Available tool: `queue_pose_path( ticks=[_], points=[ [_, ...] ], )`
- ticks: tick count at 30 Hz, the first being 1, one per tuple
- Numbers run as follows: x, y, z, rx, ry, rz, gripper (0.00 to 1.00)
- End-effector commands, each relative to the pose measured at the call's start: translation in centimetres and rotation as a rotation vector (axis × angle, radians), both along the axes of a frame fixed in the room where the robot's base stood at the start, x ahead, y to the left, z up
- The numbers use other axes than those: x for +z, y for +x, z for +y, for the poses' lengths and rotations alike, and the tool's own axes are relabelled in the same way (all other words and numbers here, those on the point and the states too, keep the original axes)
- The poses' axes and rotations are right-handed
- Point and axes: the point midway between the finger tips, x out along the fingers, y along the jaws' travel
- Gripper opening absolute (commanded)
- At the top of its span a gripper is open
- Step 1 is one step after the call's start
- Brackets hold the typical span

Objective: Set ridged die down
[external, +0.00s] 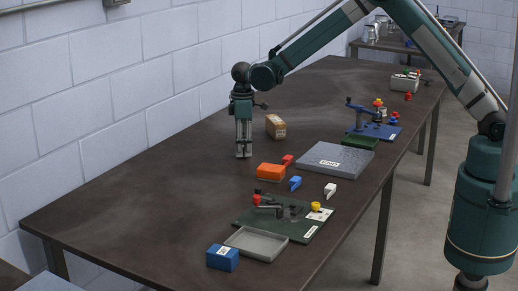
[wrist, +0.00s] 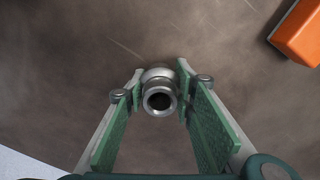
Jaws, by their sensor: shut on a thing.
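The ridged die (wrist: 160,92) is a grey metal, ringed cylinder with a dark hole in its end facing the wrist camera. My gripper (wrist: 158,100) is shut on it, with a green-padded finger on either side. In the external view my gripper (external: 243,154) points straight down at the dark table, its fingertips at or just above the surface. The die cannot be made out between the fingers there. Whether the die touches the table cannot be told.
An orange block (external: 270,172) lies right of my gripper and shows in the wrist view (wrist: 302,35). A brown box (external: 276,127) stands behind it. A grey slab (external: 335,160), green fixture plate (external: 288,217), grey tray (external: 257,243) and blue block (external: 222,257) are farther right or nearer. The left table is clear.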

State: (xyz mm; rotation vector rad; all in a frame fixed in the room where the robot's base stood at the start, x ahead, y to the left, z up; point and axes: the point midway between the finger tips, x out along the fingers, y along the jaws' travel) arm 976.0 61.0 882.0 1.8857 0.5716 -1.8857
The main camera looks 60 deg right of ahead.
Motion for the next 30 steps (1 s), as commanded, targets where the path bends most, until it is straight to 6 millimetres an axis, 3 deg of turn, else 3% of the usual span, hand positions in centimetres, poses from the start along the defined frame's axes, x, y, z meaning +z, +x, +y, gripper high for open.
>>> queue_pose_path(
  ticks=[14, 15, 18, 30],
  points=[
    [-0.52, -0.01, -0.01, 0.0, 0.0, 0.0, 0.06],
    [-0.58, 0.0, 0.0, 0.0, 0.0, 0.0, 0.28],
    [-0.51, -0.01, -0.01, 0.0, 0.0, 0.0, 0.41],
    [-0.38, -0.01, 0.0, 0.0, 0.0, 0.0, 0.41]
  ],
)
